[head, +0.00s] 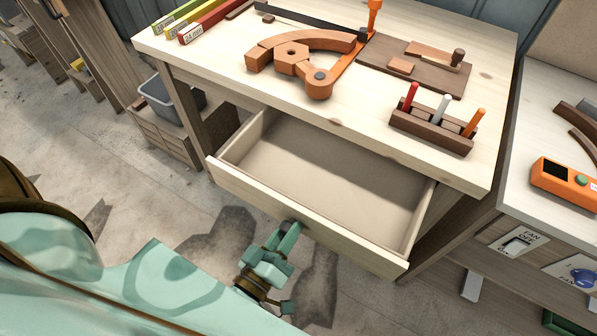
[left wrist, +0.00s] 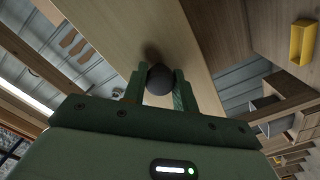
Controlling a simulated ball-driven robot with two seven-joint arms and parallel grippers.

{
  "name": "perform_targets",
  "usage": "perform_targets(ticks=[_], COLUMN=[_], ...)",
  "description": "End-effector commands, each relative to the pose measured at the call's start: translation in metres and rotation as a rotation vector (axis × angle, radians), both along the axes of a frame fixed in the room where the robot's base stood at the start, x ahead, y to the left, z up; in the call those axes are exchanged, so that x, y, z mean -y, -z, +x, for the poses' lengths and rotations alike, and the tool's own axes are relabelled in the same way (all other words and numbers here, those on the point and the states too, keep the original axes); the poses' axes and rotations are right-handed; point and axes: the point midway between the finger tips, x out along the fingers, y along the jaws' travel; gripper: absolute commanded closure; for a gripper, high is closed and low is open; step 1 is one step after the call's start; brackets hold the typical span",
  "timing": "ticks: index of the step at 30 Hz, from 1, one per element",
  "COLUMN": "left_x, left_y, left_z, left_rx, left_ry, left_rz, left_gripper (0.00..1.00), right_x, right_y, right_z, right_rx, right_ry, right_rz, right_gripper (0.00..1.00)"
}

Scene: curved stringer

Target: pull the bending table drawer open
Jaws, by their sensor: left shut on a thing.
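The bending table drawer (head: 315,243) is pulled well out from under the wooden table (head: 225,62), and its empty inside shows. My left gripper (head: 289,226) is at the middle of the drawer front in the head view. In the left wrist view the left gripper (left wrist: 160,88) is shut around a dark round knob (left wrist: 159,78) on the drawer front (left wrist: 150,30). In the head view the knob is hidden by the gripper. My right gripper is not in view.
On the table top are a curved wooden bending form (head: 318,85), a dark board with a clamp (head: 415,65) and a rack of handled tools (head: 433,130). A grey bin (head: 170,98) stands on a low shelf at left. A second bench with an orange device (head: 565,183) stands at right.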

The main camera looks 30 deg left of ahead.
Motion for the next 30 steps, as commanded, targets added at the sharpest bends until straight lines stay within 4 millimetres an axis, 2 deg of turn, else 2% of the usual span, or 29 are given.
perform_targets(ticks=[6, 16, 17, 18, 19, 30], left_x=[-0.0009, -0.0009, -0.0008, -0.0009, -0.0008, -0.0007], left_y=[-0.0006, -0.0002, -0.0001, -0.0002, -0.0001, -0.0008], left_z=[-0.0129, -0.0135, -0.0135, -0.0134, -0.0134, -0.0135], left_rx=[0.001, 0.001, 0.001, 0.002, 0.001, 0.001], left_ry=[-0.001, -0.001, -0.001, -0.002, -0.001, -0.001], left_rz=[0.000, 0.000, 0.000, 0.000, 0.000, 0.000], left_gripper=[1.00, 1.00, 0.66, 0.55, 0.50, 0.50], right_x=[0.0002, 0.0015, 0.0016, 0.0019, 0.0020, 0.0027], right_y=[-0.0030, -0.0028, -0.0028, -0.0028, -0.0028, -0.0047], right_z=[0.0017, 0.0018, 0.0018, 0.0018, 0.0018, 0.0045], right_rx=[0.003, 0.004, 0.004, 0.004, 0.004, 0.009], right_ry=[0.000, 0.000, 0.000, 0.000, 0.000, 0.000], right_rz=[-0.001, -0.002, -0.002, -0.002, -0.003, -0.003], right_gripper=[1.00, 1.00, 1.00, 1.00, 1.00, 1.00])
